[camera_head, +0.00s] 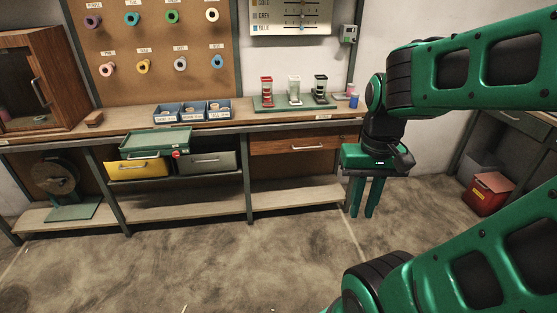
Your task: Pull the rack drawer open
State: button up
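Several drawer-like units show under the workbench, and I cannot tell for sure which is the rack drawer. A brown wooden drawer (280,144) with a light bar handle (308,147) sits under the bench top and looks shut. To the left are a yellow drawer (122,168) and a grey drawer (223,161), side by side, each with a bar handle. A green drawer-like box (140,139) with a handle and a red spot sits above them. My gripper (362,214) hangs fingers down, right of the wooden drawer, touching nothing. A gap shows between its fingers, and it is empty.
The bench top (130,128) carries blue bins (167,116), a green mat with three small stands (294,97), and a wooden cabinet (36,50). A winding wheel (55,176) stands on the lower left shelf. A red box (487,200) is at right. The front floor (200,265) is clear.

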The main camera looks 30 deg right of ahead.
aim_at(302, 140)
jog(key=i, duration=1.5)
jog(key=z, duration=1.35)
jog(key=i, duration=0.75)
jog(key=z, duration=0.5)
